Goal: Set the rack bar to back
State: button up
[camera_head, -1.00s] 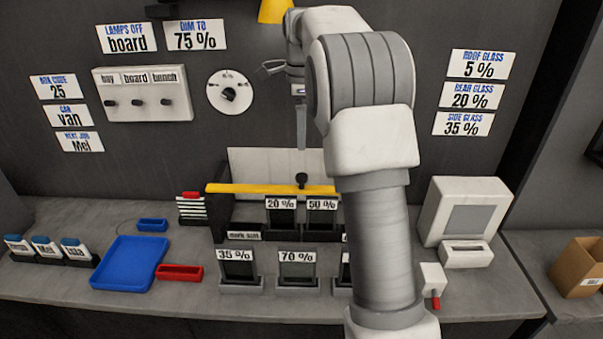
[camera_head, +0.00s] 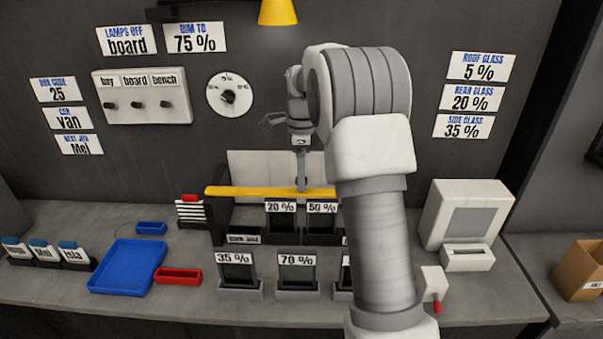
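The rack bar (camera_head: 250,191) is yellow and lies level across the front of the dark rack (camera_head: 217,225), above the 20 % and 50 % film samples. My gripper (camera_head: 302,187) points down from above and its tip meets the bar right of its middle, where the bar's dark knob is now hidden. I cannot tell whether the fingers are closed on the knob. My arm covers the right end of the bar and the right part of the rack.
Film samples marked 35 % (camera_head: 237,271) and 70 % (camera_head: 297,272) stand in front of the rack. A pale panel (camera_head: 262,164) is behind the bar. A blue tray (camera_head: 128,267) and a red tray (camera_head: 178,275) lie left, a white machine (camera_head: 466,215) right.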

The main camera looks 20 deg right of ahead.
grip_shut()
dwell(1.2)
